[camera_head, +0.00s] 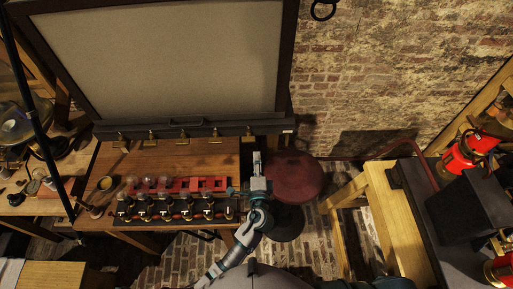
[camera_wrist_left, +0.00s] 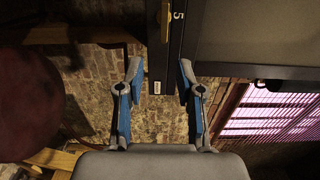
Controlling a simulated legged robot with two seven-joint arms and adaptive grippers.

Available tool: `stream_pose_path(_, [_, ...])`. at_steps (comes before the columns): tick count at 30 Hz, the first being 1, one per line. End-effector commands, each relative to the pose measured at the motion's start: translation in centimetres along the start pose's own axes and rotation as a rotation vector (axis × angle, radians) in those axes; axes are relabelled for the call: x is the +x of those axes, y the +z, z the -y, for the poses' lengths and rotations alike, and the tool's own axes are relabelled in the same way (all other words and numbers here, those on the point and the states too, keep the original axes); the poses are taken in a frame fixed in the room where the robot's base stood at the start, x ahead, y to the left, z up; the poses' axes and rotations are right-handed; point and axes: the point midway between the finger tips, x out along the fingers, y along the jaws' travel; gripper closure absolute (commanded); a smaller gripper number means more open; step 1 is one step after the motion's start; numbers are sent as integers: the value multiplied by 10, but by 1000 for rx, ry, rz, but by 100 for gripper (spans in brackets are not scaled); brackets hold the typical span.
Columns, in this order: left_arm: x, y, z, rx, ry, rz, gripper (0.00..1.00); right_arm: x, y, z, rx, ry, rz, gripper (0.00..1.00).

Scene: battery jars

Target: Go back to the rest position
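My left gripper (camera_head: 257,158) is raised at the right end of the wooden workbench (camera_head: 165,160), left of the round red stool. In the left wrist view its two blue-lined fingers (camera_wrist_left: 160,75) stand wide apart with nothing between them. Glass jars (camera_head: 146,184) stand at the left part of a red rack (camera_head: 205,184) on the bench. A black strip with several knobbed brass fittings (camera_head: 180,208) runs along the bench's front. My right gripper is not in view.
A round red stool (camera_head: 297,176) stands right of the bench. A large framed board (camera_head: 160,55) rises behind the bench. A wooden table (camera_head: 395,215) with a black box (camera_head: 465,205) and red lanterns (camera_head: 456,162) is at the right. Brick floor shows between.

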Motion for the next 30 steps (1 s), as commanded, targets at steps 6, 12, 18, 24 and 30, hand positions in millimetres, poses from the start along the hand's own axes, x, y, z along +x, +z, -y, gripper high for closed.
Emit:
stream_pose_path(6, [-24,-1,-1,2,1,0,64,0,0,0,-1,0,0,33])
stream_pose_path(12, [-27,-1,0,2,0,0,64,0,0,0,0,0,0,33])
stream_pose_path(18, [-26,-1,-1,2,0,0,64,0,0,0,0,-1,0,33])
stream_pose_path(24, [-26,0,-1,-2,3,2,64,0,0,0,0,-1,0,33])
stream_pose_path(30, [-35,54,-39,-189,165,121,64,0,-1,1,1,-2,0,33])
